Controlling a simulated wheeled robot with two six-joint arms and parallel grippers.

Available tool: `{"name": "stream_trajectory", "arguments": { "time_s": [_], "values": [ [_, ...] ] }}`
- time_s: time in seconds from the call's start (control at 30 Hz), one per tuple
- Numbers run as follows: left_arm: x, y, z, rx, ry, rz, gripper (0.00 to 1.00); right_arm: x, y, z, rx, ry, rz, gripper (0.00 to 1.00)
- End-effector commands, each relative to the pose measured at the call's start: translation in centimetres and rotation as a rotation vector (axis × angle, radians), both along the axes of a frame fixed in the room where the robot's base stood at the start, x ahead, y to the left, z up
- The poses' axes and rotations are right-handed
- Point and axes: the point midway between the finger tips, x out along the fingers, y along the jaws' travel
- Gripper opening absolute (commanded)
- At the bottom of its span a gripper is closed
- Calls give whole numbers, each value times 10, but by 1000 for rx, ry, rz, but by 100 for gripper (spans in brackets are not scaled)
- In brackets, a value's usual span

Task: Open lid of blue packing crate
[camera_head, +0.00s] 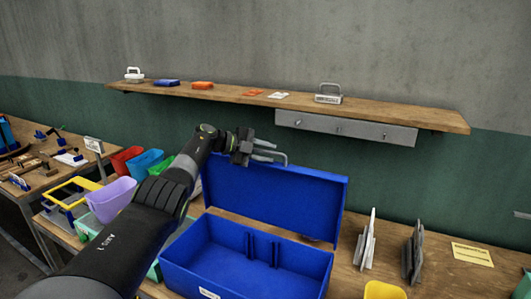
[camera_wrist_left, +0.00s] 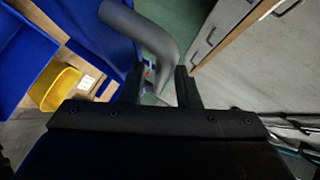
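The blue packing crate (camera_head: 185,269) stands on the wooden bench in the head view, its empty inside showing. Its blue lid (camera_head: 290,200) stands roughly upright at the back. A grey bent bar (camera_head: 284,157), apparently the lid's handle, shows at the lid's upper edge. My left gripper (camera_head: 262,150) is at that edge. In the left wrist view the bar (camera_wrist_left: 150,35) runs between the two dark fingers (camera_wrist_left: 160,88). The fingers are apart, with a gap between the bar and the left finger; contact with the right finger is unclear. My right gripper is not in view.
A wall shelf (camera_head: 230,90) with small items and a grey panel (camera_head: 345,128) is behind and above the lid. Coloured bins (camera_head: 112,200) stand left of the crate. Upright grey plates (camera_head: 414,255) and a yellow bin (camera_head: 384,290) are to the right.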

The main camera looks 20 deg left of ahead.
Motion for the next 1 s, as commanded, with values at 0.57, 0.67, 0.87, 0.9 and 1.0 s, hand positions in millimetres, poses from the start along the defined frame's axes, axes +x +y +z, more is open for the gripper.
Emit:
{"name": "stream_trajectory", "arguments": {
  "time_s": [0.57, 0.67, 0.87, 0.9, 1.0],
  "values": [
    [-13, 18, 4, 3, 1, 2, 32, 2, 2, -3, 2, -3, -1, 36],
    [-21, 26, 7, 5, 1, 1, 32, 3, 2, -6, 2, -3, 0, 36],
    [-47, 60, 21, 6, -2, 4, 32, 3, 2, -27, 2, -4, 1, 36],
    [-53, 67, 24, 7, -2, 3, 32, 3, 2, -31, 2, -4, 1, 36],
    [-68, 84, 33, 4, -1, 3, 32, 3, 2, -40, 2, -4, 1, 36]
  ]
}}
